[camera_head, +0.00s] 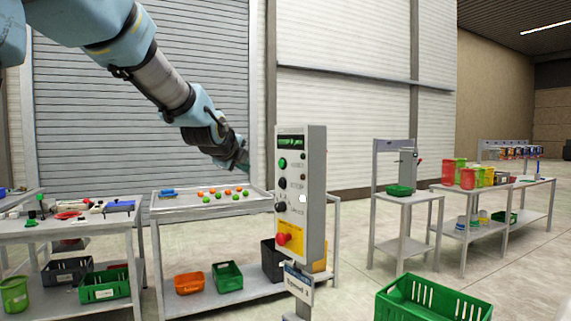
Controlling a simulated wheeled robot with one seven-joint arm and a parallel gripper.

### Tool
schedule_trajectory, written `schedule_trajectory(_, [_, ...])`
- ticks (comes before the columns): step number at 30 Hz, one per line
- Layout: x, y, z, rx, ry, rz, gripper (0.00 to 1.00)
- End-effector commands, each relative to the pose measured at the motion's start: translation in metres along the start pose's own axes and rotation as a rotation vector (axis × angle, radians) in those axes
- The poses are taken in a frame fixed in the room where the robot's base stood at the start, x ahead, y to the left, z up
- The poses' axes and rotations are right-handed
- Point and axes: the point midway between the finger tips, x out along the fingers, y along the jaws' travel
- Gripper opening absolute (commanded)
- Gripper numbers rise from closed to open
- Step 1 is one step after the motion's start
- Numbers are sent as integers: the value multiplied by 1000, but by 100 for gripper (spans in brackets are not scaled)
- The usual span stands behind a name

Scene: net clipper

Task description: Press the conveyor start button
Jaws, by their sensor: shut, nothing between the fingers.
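A grey control box (315,192) stands upright on a post in the middle of the view. Its front carries a green-lit display (291,142), a green button (283,163) below it, dark knobs, a white round button (302,198) and a red mushroom button (282,239) on a yellow plate. The labels are too small to read, so the start button's marking cannot be made out. My arm reaches in from the upper left. My gripper (244,166) is shut and empty, left of the box at about the green button's height, and looks apart from it.
A table (165,208) with small orange and green balls stands behind the box, with bins below. A cluttered table (20,228) is at left. A green crate (433,297) is at front right. Tables with bins stand farther right. Open floor lies between.

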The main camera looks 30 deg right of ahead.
Motion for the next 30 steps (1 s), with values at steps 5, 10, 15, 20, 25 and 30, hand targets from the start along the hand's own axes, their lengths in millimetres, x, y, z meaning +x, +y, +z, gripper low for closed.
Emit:
schedule_trajectory(5, [0,0,0,1,0,0,0])
schedule_trajectory(10, [1,0,-1,0,0,0,0])
schedule_trajectory(15, [6,0,-5,0,2,1,0])
schedule_trajectory(20, [14,-5,-11,0,3,-1,0])
schedule_trajectory(25, [22,-12,-18,0,3,-1,0])
schedule_trajectory(30, [34,-22,-26,-1,4,0,0])
